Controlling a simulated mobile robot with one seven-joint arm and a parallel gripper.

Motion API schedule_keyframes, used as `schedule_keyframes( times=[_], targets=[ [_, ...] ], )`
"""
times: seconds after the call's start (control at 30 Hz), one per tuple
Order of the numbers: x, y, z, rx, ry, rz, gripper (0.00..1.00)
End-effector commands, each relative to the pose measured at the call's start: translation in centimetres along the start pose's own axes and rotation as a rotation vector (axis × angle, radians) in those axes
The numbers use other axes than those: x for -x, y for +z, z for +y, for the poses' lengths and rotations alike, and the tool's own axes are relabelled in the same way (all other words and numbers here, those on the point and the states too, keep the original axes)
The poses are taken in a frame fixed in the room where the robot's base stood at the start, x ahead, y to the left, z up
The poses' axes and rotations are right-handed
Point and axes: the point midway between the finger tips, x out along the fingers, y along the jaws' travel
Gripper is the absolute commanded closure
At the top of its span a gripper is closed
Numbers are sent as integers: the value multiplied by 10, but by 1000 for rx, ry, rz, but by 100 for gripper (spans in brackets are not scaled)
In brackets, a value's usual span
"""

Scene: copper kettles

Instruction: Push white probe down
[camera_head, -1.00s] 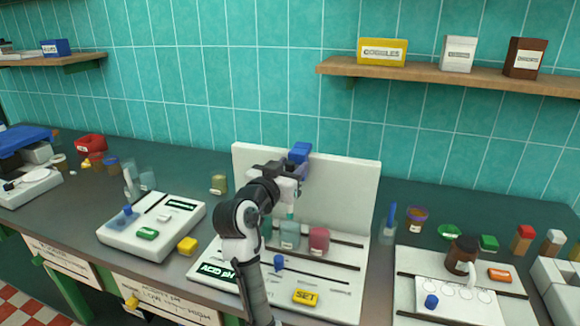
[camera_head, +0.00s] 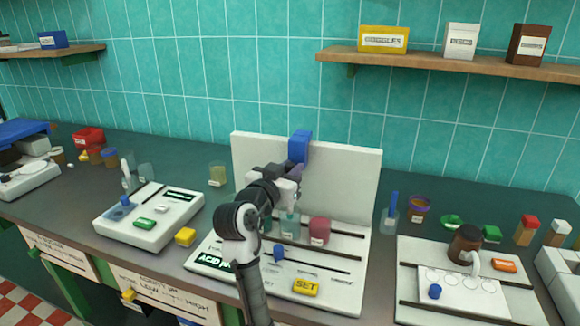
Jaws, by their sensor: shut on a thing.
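My gripper (camera_head: 290,188) is above the station with the white back panel (camera_head: 345,180), seen partly from behind my arm. It is shut on what looks like the white probe, mostly hidden by my fingers and wrist. A tall blue block (camera_head: 299,147) stands above the gripper, in front of the panel; I cannot tell whether it joins the probe. Below the gripper is a pale teal beaker (camera_head: 289,227). I cannot tell whether the probe tip is inside it. A pink beaker (camera_head: 319,232) stands to its right.
The station base holds a blue knob (camera_head: 279,253), a yellow SET button (camera_head: 305,286) and an ACID PH display (camera_head: 212,261). A white device (camera_head: 150,214) stands to the left. A white tray with a brown mug (camera_head: 464,243) is at right. A blue-stick beaker (camera_head: 390,218) is beside the panel.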

Motion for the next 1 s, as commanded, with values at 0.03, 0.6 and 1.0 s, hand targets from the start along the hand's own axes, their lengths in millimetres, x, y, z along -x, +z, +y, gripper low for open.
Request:
schedule_keyframes(
  times=[0.03, 0.6, 1.0],
  targets=[
    [0, 18, -1, 1, -2, 0, 100],
    [0, 41, -1, 2, 0, -6, 71],
    [2, 42, -1, 2, 0, -7, 59]
  ],
)
